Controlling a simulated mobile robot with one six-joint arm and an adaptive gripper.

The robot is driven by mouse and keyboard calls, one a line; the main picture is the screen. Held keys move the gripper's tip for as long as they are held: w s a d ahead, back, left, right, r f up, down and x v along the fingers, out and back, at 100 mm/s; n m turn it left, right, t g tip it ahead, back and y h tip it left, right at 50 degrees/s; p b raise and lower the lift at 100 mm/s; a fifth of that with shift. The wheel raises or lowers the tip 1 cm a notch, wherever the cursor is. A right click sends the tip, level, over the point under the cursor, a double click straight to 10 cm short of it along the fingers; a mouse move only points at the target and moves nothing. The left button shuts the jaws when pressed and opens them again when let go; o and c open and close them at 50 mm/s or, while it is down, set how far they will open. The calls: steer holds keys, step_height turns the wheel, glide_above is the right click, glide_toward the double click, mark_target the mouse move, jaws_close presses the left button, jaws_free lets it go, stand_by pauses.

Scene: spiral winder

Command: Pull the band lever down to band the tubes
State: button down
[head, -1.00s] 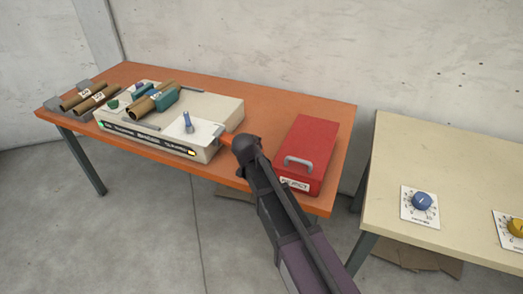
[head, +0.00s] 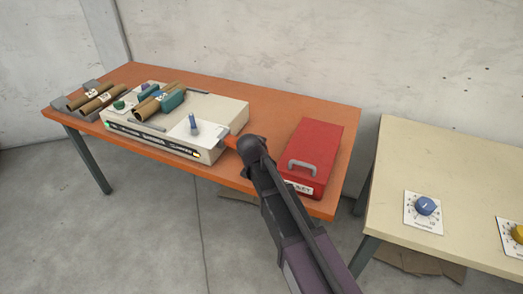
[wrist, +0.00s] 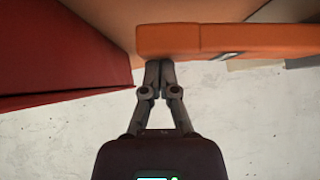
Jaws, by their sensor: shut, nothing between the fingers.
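The cream winder machine (head: 225,112) stands on the orange table. Brown tubes (head: 146,108) lie on it beside a teal block (head: 172,98). An orange bar, seemingly the band lever (head: 230,142), sticks out at the machine's right end; it spans the upper right of the wrist view (wrist: 225,38). My gripper (wrist: 159,62) is shut and empty, its fingertips at the bar's lower edge in the wrist view. Whether they touch it I cannot tell. In the head view my dark wrist hides the fingertips and part of the bar.
A red box (head: 314,150) with a grey handle stands close right of my gripper. Two more tubes (head: 98,97) lie in a grey rack at the table's left. A cream table (head: 462,190) with dials is at right.

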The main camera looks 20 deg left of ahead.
steer(key=r+p, duration=0.1)
steer(key=d+r+p, duration=0.1)
steer(key=r, duration=0.1)
steer(key=shift+r+p, duration=0.1)
steer(key=shift+p, duration=0.3)
steer(key=p+v, duration=0.6)
steer(key=v, duration=0.3)
steer(key=shift+s+d, duration=0.2)
steer(key=shift+s, duration=0.15)
steer(key=shift+r, duration=0.1)
steer(key=w+d, duration=0.1)
steer(key=d, duration=0.3)
steer(key=w+d+g+h, duration=0.1)
steer(key=d, duration=0.3)
steer(key=w+d+f+g+p, duration=0.1)
steer(key=d, duration=0.3)
steer(key=shift+d+f+h, duration=0.1)
steer(key=shift+d+h, duration=0.1)
steer(key=shift+h, duration=0.2)
steer(key=s+d+g+p, duration=0.1)
steer(key=s+d+g, duration=0.2)
steer(key=d, duration=1.3)
steer(key=s+d+f+g+p, duration=0.1)
steer(key=s+d+g, duration=0.3)
steer(key=d, duration=1.3)
steer(key=shift+s+n+y, duration=0.3)
steer(key=shift+s, duration=0.25)
steer(key=shift+a+f, duration=0.1)
